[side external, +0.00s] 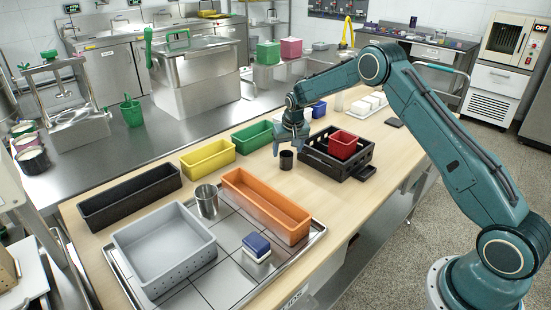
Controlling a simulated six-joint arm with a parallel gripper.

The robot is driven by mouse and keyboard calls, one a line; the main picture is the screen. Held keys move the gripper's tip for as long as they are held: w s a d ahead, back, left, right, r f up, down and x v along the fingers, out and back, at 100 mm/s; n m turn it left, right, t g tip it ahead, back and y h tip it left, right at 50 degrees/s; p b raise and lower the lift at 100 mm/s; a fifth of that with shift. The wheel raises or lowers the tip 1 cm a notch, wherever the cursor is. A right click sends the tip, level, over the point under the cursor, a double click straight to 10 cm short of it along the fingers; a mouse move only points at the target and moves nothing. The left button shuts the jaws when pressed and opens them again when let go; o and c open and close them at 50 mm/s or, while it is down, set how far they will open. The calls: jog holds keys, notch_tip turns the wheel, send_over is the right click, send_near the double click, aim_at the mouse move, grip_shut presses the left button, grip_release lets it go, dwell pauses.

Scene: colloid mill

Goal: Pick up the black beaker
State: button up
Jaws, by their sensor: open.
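The black beaker (286,160) is a small dark cup standing upright on the wooden table, left of the black crate. My gripper (290,147) is open and points down just above and around the beaker's top. From this view I cannot tell whether the fingers touch the beaker. The beaker's upper part is close to the fingers, and its lower part shows clear on the table.
A black crate (352,170) holding a red bin (343,145) stands close on the right. A green bin (252,135), a yellow bin (208,158) and an orange tray (266,204) lie to the left. A metal cup (207,200) stands on the steel tray (222,282).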

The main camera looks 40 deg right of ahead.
jog(key=shift+x, duration=2.6)
jog(key=shift+w, duration=0.1)
jog(key=c, duration=1)
